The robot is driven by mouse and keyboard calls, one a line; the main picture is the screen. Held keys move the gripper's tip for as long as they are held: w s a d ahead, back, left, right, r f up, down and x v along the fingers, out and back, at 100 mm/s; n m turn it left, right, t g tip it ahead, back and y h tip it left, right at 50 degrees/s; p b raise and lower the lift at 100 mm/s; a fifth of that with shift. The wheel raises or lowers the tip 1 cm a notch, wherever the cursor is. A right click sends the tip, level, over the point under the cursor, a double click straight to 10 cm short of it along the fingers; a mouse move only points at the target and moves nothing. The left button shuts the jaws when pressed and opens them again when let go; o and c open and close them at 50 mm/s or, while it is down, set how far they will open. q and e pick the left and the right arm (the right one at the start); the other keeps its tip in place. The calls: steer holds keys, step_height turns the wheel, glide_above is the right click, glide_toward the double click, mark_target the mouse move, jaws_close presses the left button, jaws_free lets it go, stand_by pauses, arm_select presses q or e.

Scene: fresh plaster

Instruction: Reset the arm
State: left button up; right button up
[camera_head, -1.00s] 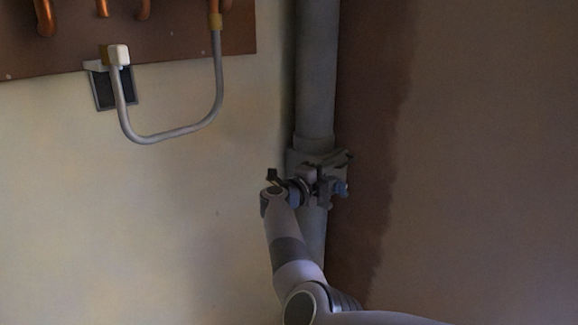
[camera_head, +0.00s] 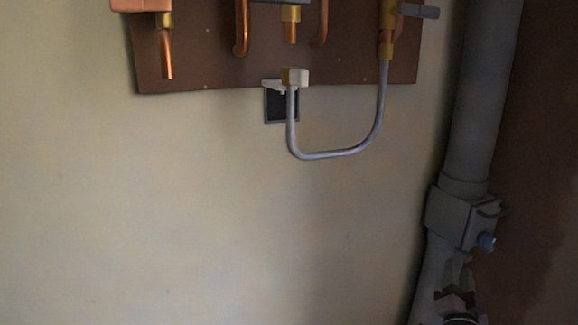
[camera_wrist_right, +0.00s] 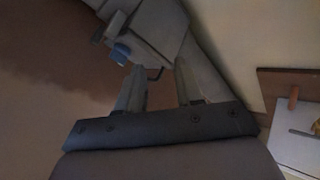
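My right gripper (camera_head: 458,278) shows at the bottom right of the head view, in front of the lower part of the grey pipe (camera_head: 480,100). In the right wrist view its two fingers (camera_wrist_right: 159,82) stand apart with nothing between them. Just above it, on the pipe, is a grey box-like fitting (camera_head: 462,218) with a blue knob (camera_head: 486,241). In the right wrist view the fitting (camera_wrist_right: 155,28) and blue knob (camera_wrist_right: 121,53) lie beyond the fingertips, seemingly apart from them. My left gripper is not in view.
A brown board (camera_head: 215,60) with copper pipes is on the pale wall (camera_head: 200,220). A grey U-shaped hose (camera_head: 340,152) hangs below it from a white-and-brass end piece (camera_head: 295,77), beside a small dark plate (camera_head: 273,106).

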steer(key=s+a+f+n+g+y, duration=0.4)
steer(key=s+a+f+n+y, duration=0.25)
steer(key=s+a+f, duration=0.4)
steer(key=s+a+f+n+g+y, duration=0.4)
steer(key=s+a+f+n+y, duration=0.3)
steer(key=s+a, duration=0.7)
steer(key=s+d+r+h+p, duration=0.1)
steer(key=d+r+p, duration=0.1)
steer(key=r+p, duration=0.4)
steer(key=s+d+r+p, duration=0.1)
steer(key=s+r+p, duration=0.1)
steer(key=r+p, duration=0.5)
steer(key=p, duration=0.4)
steer(key=shift+s+d+r+n+h, duration=0.2)
steer(key=shift+d+n+h, duration=0.15)
steer(key=shift+d, duration=0.05)
